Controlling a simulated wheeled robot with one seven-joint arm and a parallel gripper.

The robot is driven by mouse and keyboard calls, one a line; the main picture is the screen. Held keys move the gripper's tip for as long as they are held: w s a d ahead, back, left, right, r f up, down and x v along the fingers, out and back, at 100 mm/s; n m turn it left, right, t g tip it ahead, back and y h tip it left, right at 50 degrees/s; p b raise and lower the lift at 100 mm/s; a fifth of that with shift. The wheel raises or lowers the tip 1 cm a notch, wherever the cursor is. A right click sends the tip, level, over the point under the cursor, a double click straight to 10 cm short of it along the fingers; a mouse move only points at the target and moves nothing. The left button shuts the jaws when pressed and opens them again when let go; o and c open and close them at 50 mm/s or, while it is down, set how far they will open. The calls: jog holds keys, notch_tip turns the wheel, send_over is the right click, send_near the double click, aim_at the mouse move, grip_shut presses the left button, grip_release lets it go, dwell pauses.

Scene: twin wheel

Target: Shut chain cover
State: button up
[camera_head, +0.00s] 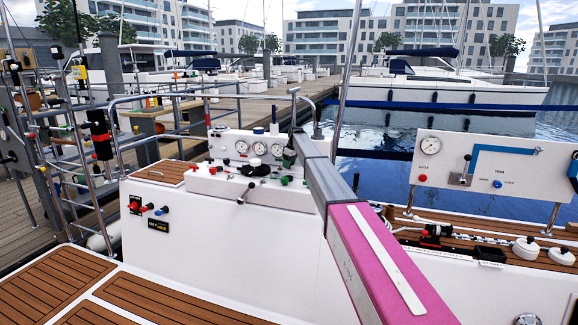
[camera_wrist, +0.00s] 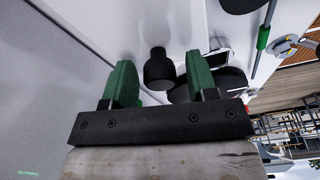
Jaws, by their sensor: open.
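I cannot pick out the chain cover for sure in either view. My gripper (camera_wrist: 162,76) has two green fingers standing apart in the wrist view. A dark, round knob-like part (camera_wrist: 158,70) shows between and beyond the fingers against a white surface; I cannot tell whether they touch it. A larger black part (camera_wrist: 232,82) lies behind the right finger. In the head view my pink and grey arm reaches to the white console (camera_head: 215,187), and my gripper (camera_head: 289,157) is small there, near its top. The arm hides part of the console's right side.
Several gauges (camera_head: 259,149) stand at the console's back, with small coloured knobs and a black lever (camera_head: 246,192) in front. A white panel (camera_head: 490,168) with a blue pipe stands at right. Railings (camera_head: 100,150) are at left. Wooden deck (camera_head: 130,290) lies open in front.

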jog(key=w+v, duration=0.1)
jog(key=v, duration=0.9)
jog(key=shift+s, duration=0.5)
jog(key=shift+s+r, duration=0.1)
